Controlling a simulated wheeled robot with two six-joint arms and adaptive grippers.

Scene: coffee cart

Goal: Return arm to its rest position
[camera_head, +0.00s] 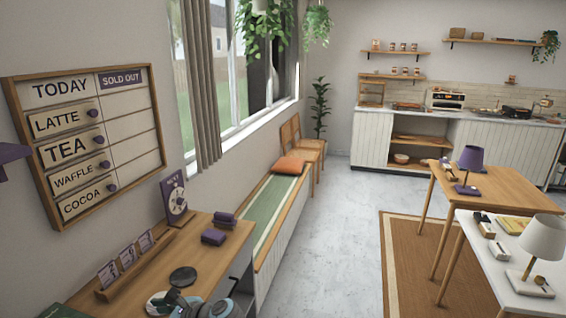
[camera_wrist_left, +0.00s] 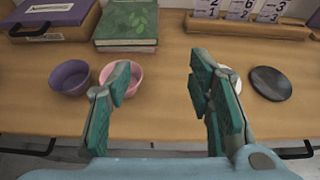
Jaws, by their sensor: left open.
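My left gripper (camera_head: 183,303) is at the bottom edge of the head view, above the wooden counter (camera_head: 205,263). In the left wrist view the same gripper (camera_wrist_left: 163,88) has its two green-padded fingers wide apart, with nothing between them but a view of the counter (camera_wrist_left: 172,58). The finger on the left overlaps a pink bowl (camera_wrist_left: 130,75) in that view. The finger on the right partly covers a pale round item (camera_wrist_left: 231,79). Most of my left arm is out of view. My right gripper is not in view.
A purple bowl (camera_wrist_left: 70,78), a green book (camera_wrist_left: 126,22) and a purple case (camera_wrist_left: 52,18) are on the counter. A dark disc (camera_wrist_left: 270,83) lies near a wooden card holder (camera_wrist_left: 250,29). A menu board (camera_head: 88,140) hangs on the wall. Open floor (camera_head: 325,235) lies beyond the counter.

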